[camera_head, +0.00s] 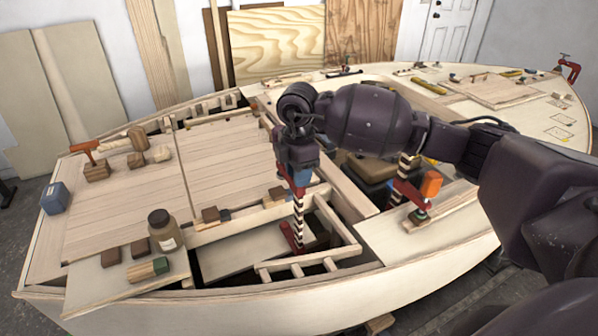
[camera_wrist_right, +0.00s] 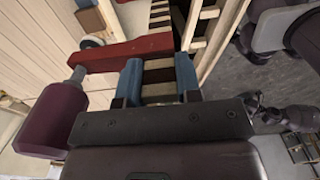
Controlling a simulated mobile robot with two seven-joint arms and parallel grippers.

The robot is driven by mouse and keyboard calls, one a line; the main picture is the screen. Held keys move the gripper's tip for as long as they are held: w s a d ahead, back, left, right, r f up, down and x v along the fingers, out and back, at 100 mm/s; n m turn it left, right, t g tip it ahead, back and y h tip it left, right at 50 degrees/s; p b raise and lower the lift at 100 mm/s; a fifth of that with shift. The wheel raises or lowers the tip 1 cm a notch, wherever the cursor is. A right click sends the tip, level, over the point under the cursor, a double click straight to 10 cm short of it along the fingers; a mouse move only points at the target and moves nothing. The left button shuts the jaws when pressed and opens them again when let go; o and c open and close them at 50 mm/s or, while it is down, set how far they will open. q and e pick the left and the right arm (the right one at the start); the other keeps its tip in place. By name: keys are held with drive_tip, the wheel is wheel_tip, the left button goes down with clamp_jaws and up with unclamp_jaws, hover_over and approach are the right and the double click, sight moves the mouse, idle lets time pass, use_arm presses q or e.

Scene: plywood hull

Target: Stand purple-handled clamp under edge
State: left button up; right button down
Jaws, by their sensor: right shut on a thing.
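The purple-handled clamp shows in the right wrist view, with its purple handle (camera_wrist_right: 50,118) at the left and its red jaw (camera_wrist_right: 122,53) reaching toward the bar. My right gripper (camera_wrist_right: 158,78) is shut on its dark-and-cream striped bar, with a blue fingertip on each side. In the head view the clamp (camera_head: 298,212) hangs upright below my right gripper (camera_head: 301,177), over the open framed bay of the hull. Its lower red part (camera_head: 290,237) is beside the bay's wooden framing; I cannot tell whether it touches. The handle is hidden in the head view. My left gripper is not in view.
An orange-handled clamp (camera_head: 410,190) stands to the right of the bay. A brown jar (camera_head: 165,230), a blue box (camera_head: 54,198) and several small blocks sit on the left deck. Another red clamp (camera_head: 568,68) is at the far right edge. Open bays lie between the deck panels.

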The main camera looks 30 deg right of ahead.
drive_tip(key=shift+w, duration=0.15)
drive_tip(key=shift+r+p, duration=0.1)
drive_tip(key=shift+p, duration=0.4)
idle(1.0)
drive_tip(key=shift+w, duration=0.15)
idle(0.4)
drive_tip(key=shift+w, duration=0.7)
drive_tip(key=shift+w+b, duration=0.15)
drive_tip(key=shift+b, duration=0.15)
drive_tip(key=shift+w+d, duration=0.1)
drive_tip(key=shift+w, duration=0.65)
drive_tip(key=shift+w+b, duration=0.25)
drive_tip(key=shift+b, duration=0.05)
drive_tip(key=shift+p, duration=0.3)
